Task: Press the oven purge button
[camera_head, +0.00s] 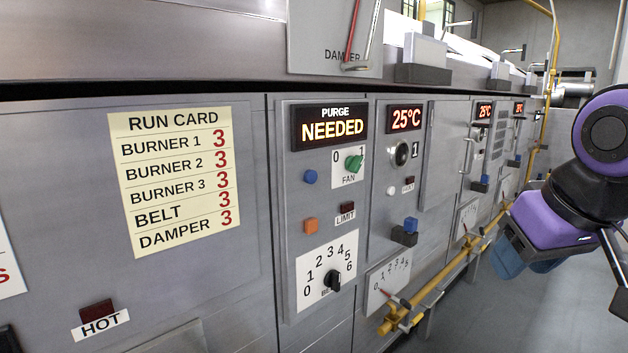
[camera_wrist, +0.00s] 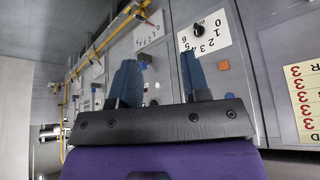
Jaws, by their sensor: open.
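The oven control panel (camera_head: 288,220) has a lit display (camera_head: 330,127) reading PURGE NEEDED. Below it are a blue button (camera_head: 310,176) and an orange button (camera_head: 311,225); I read no label on either. In the wrist view the orange button (camera_wrist: 222,65) and the blue button (camera_wrist: 229,96) show right of the fingers. My gripper (camera_head: 528,266) is at the right of the head view, well apart from the panel. In the wrist view its two blue fingers (camera_wrist: 160,78) are apart with nothing held between them.
A green fan knob (camera_head: 354,163) and a black belt dial (camera_head: 332,280) share the panel. A red LIMIT lamp (camera_head: 347,208) sits beside the orange button. A yellow gas pipe (camera_head: 450,265) sticks out along the lower front. The floor (camera_head: 470,310) at right is clear.

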